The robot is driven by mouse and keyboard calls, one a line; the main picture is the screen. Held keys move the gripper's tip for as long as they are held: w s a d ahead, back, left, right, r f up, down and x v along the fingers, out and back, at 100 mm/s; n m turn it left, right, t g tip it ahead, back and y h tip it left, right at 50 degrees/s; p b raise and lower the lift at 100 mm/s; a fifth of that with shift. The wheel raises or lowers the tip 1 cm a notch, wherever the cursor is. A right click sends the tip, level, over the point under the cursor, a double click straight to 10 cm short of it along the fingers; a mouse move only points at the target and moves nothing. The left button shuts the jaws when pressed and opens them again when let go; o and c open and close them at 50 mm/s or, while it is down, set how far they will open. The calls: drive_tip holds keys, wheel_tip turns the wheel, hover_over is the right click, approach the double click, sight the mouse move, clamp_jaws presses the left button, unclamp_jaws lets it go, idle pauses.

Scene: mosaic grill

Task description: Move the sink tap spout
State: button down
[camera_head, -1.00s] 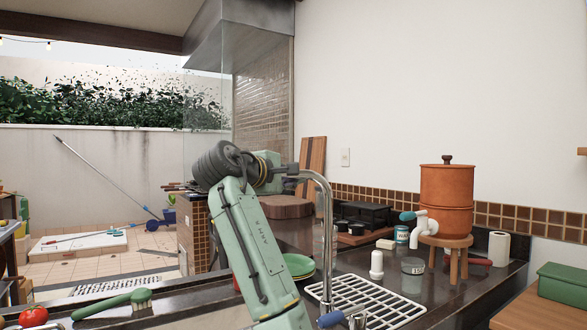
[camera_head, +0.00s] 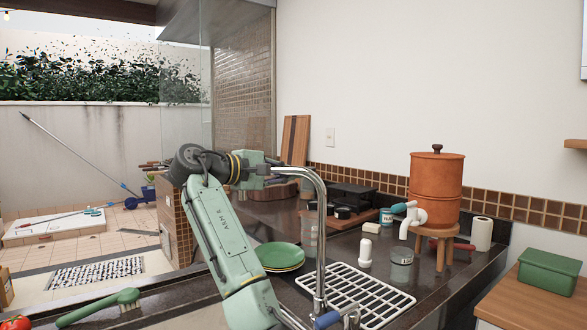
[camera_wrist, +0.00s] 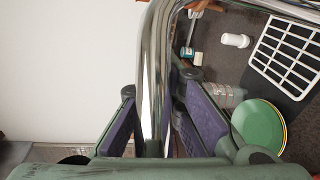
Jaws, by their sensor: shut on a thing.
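The chrome sink tap spout (camera_head: 313,178) rises beside the white rack and arches over to the left in the head view. The blue-handled tap lever (camera_head: 328,319) shows low down at its base. My gripper (camera_head: 272,178) is at the spout's left end. In the wrist view, the spout (camera_wrist: 154,75) passes between the two purple finger pads of my gripper (camera_wrist: 155,122), which is shut on it. The lower end of the spout is hidden by the gripper in the wrist view.
Green plates (camera_head: 280,257) lie just behind my forearm. A white rack (camera_head: 358,293) and a white bottle (camera_head: 365,252) stand right of the tap. A terracotta water filter (camera_head: 436,190) on a stool is further right. A green brush (camera_head: 100,307) lies at the front left.

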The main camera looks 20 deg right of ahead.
drive_tip(key=shift+r+m, duration=0.3)
drive_tip(key=shift+r, duration=0.25)
drive_tip(key=c, duration=1.9)
unclamp_jaws()
drive_tip(key=shift+s+a+r, duration=0.1)
drive_tip(key=shift+a, duration=0.1)
drive_tip(key=o, duration=0.4)
drive_tip(key=shift+d+f+g, duration=0.15)
drive_tip(key=shift+f+g, duration=0.1)
drive_tip(key=shift+g, duration=0.05)
drive_tip(key=shift+c, duration=0.2)
drive_tip(key=v, duration=1.2)
drive_tip(key=shift+f, duration=0.1)
drive_tip(key=shift+c, duration=0.5)
